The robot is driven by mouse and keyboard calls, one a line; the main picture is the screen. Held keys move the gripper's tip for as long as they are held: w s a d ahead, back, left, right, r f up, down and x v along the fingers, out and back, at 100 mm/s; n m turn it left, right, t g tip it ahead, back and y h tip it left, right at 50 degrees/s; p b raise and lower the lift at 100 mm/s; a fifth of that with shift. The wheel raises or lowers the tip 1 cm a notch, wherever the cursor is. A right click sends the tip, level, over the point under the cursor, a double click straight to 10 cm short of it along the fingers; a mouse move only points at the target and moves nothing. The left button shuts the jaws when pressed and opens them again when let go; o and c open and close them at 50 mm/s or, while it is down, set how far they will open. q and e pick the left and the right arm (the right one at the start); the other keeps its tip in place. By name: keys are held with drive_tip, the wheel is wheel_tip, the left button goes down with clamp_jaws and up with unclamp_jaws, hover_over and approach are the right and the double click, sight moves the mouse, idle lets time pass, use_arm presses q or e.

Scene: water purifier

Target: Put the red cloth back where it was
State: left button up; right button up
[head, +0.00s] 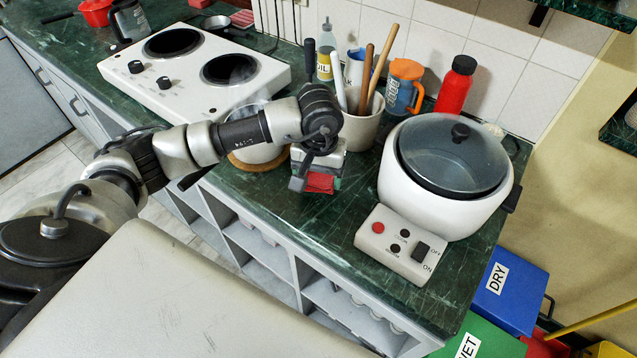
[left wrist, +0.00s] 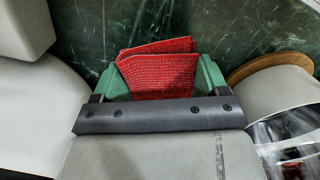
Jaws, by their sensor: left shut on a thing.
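My left gripper (head: 317,172) is over the front part of the green marble counter, between the steaming pot and the rice cooker. It is shut on the red cloth (head: 320,184), which shows below the jaws. In the left wrist view the cloth (left wrist: 160,72) is a folded, woven red piece pinched between the green finger pads of the gripper (left wrist: 158,82). Dark counter shows beyond it; I cannot tell whether the cloth touches the counter. My right gripper is not in view.
A white rice cooker (head: 440,205) with a glass lid stands right of the gripper. A steaming pot (head: 257,152) on a wooden trivet (head: 240,162) stands left. Behind are a utensil crock (head: 360,132), an oil bottle (head: 325,66), an orange-blue mug (head: 403,85) and a red bottle (head: 456,88).

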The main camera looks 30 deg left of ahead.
use_arm(q)
wheel_tip(320, 180, down, 3)
drive_tip(key=shift+s+f+p, duration=0.1)
drive_tip(key=shift+f+p, duration=0.1)
drive_tip(key=shift+p, duration=0.15)
drive_tip(key=shift+f, duration=0.25)
drive_tip(key=shift+f, duration=0.1)
drive_tip(key=shift+f+b, duration=0.1)
drive_tip(key=shift+b, duration=0.2)
drive_tip(key=o, duration=0.8)
